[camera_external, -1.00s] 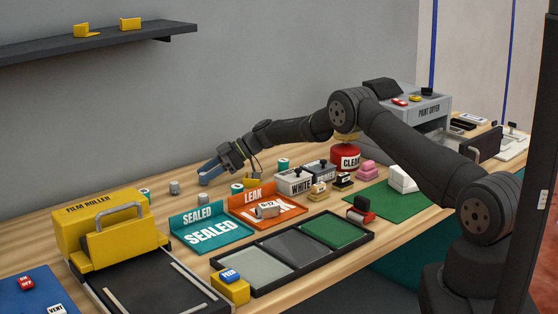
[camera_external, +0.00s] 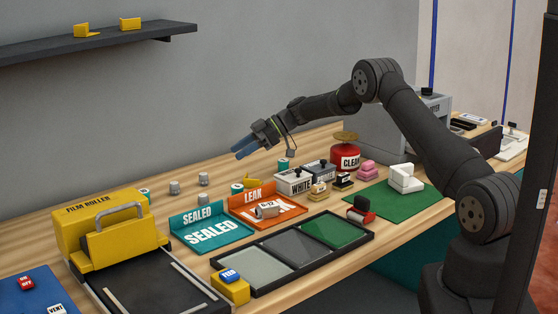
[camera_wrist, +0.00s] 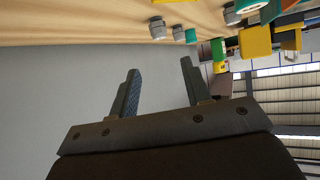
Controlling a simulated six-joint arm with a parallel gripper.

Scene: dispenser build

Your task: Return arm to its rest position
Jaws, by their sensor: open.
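My gripper (camera_external: 243,148) is raised above the back part of the wooden table in the external view, pointing left and a little down. Its blue-grey fingers are apart with nothing between them. The wrist view shows the same two fingers (camera_wrist: 158,82) spread and empty in front of the grey wall. The arm reaches in from the right with its elbow high.
Below stand small grey cylinders (camera_external: 174,187), a teal SEALED tray (camera_external: 212,231), an orange LEAK tray (camera_external: 291,212), a WHITE box (camera_external: 296,182) and a red CLEAN container (camera_external: 345,160). A yellow film roller (camera_external: 100,225) is at left. The dark wall shelf (camera_external: 95,42) is upper left.

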